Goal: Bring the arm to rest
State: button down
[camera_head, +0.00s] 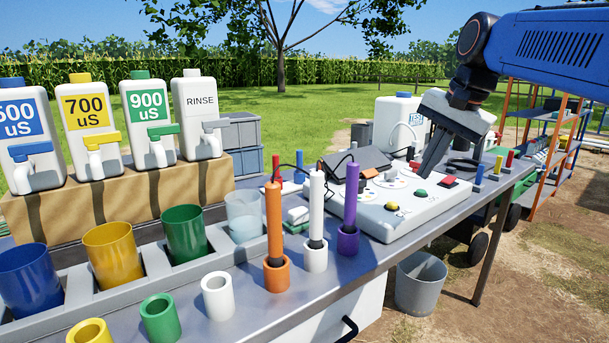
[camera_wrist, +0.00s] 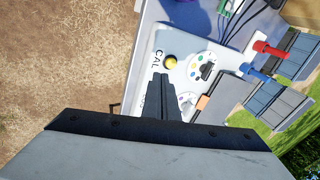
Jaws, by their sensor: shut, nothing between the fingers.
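My gripper (camera_head: 432,160) is shut and empty, pointing down above the right part of the white control panel (camera_head: 377,222) in the head view. In the wrist view my gripper (camera_wrist: 157,78) shows as closed dark fingers over the panel (camera_wrist: 158,40), near a yellow button (camera_wrist: 170,62) and a dial (camera_wrist: 205,68). I cannot tell whether the fingertips touch the panel. The panel also carries a green button (camera_head: 420,194) and a red button (camera_head: 448,181). My blue arm reaches in from the upper right of the head view.
Orange (camera_head: 273,222), white (camera_head: 316,210) and purple (camera_head: 351,196) probes stand in holders left of the panel. Coloured cups and labelled jugs (camera_head: 91,125) fill the left. A grey bucket (camera_head: 420,285) stands below the table. Shelves (camera_head: 545,150) stand at right. Open air lies above the table.

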jog(key=s+d+f+n+h, duration=0.1)
jog(key=s+f+n, duration=0.3)
jog(key=s+f, duration=0.7)
jog(key=s+d+f+n+t+h, duration=0.1)
jog(key=s+f+n, duration=0.4)
jog(key=s+f, duration=0.7)
notch_tip(320, 180, down, 5)
jog(key=shift+d+r, duration=0.15)
jog(key=shift+d, duration=0.25)
jog(key=shift+s+d, duration=0.1)
